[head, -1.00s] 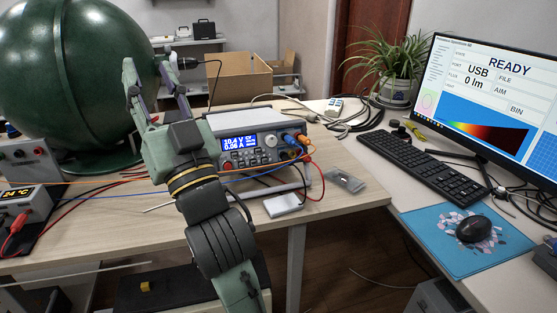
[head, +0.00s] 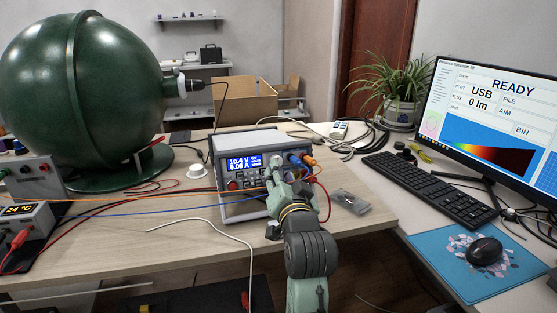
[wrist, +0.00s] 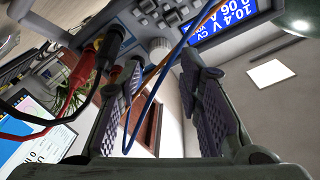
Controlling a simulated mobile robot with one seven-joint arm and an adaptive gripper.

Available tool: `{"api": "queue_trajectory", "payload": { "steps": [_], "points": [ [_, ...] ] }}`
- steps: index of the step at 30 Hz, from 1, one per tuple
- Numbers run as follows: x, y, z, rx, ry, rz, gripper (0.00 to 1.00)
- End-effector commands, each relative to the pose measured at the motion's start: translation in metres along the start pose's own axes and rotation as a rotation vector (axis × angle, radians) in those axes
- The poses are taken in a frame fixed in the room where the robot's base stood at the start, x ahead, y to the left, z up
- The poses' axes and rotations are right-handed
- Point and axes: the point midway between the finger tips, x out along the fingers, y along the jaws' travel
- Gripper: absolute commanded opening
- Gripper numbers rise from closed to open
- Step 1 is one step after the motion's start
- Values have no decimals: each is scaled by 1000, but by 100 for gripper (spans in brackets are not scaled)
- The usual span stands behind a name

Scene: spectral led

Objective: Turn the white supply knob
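The power supply (head: 225,172) stands on the bench with a lit blue display (head: 244,162) reading 10.4 V and 0.06 A. My gripper (head: 280,178) is at the right part of its front panel and hides part of it. In the wrist view the panel appears upside down. A pale round knob (wrist: 159,48) shows there, just beyond and between the fingertips. My gripper (wrist: 162,68) is open, with its two purple padded fingers well apart and nothing between them but thin wires passing across. I cannot tell whether a fingertip touches the knob.
Orange and blue leads (wrist: 155,85) cross in front of the fingers. Red and black plugs (wrist: 108,45) stick out beside the left finger. A large green sphere (head: 75,95) stands at left. A keyboard (head: 430,190) and monitor (head: 490,120) are at right.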

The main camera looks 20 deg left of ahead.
Motion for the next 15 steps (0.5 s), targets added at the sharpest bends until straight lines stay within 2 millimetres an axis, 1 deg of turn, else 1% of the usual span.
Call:
{"api": "queue_trajectory", "payload": {
  "steps": [1,3,6,10,15],
  "points": [
    [10,-1,0,0,-2,-1,33],
    [21,-1,0,0,-2,-2,33],
    [34,-1,0,0,-1,-2,33],
    [43,0,0,0,0,0,33],
    [46,0,0,0,2,-1,33]
  ]
}}
